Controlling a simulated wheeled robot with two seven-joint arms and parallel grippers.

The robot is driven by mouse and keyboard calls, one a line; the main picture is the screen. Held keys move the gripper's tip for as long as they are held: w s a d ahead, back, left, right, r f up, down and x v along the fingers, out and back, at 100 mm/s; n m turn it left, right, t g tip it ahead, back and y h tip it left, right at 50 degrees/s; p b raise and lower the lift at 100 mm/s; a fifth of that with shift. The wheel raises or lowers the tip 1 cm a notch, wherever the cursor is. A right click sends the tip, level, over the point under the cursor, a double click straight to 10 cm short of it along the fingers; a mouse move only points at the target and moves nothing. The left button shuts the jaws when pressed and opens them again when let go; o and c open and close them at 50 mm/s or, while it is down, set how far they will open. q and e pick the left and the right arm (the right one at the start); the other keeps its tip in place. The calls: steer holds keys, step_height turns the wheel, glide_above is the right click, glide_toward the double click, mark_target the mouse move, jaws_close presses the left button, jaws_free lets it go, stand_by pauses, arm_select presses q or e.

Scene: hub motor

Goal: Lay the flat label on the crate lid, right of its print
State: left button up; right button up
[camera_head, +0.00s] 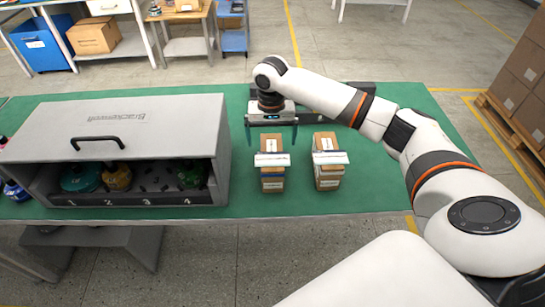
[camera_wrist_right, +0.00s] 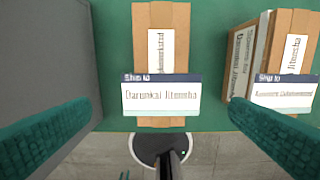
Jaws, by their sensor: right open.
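The grey crate (camera_head: 215,130) stands at the left of the table. Its lid (camera_head: 180,135) bears dark print (camera_head: 116,118) and a black handle, with bare lid right of the print. A white label (camera_head: 272,160) with a blue "Ship to" strip lies across the left carton (camera_head: 272,184); it also shows in the right wrist view (camera_wrist_right: 160,97). A similar label (camera_head: 330,158) lies across the right carton (camera_head: 327,182). Which label is meant, I cannot tell. My right gripper (camera_head: 270,142) is open and empty above the left carton, its fingers either side. My left gripper is not in view.
The crate's open front shows numbered bays with a teal item (camera_head: 80,178), an amber item (camera_head: 117,177) and a green item (camera_head: 191,175). The green table (camera_head: 385,190) is clear right of the cartons. A dark grey object (camera_head: 358,89) lies behind my right arm.

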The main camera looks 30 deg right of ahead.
mark_target(273, 158)
steer(key=shift+s+f, duration=0.1)
steer(key=shift+f, duration=0.45)
steer(key=f, duration=0.1)
steer(key=f+p, duration=0.1)
steer(key=f, duration=0.1)
steer(key=shift+s+f, duration=0.25)
steer(key=shift+f, duration=0.1)
steer(key=shift+a+f, duration=0.1)
steer(key=shift+f, duration=0.3)
steer(key=shift+f+p, duration=0.25)
steer(key=shift+p, duration=0.45)
steer(key=shift+c, duration=0.2)
steer(key=c, duration=0.7)
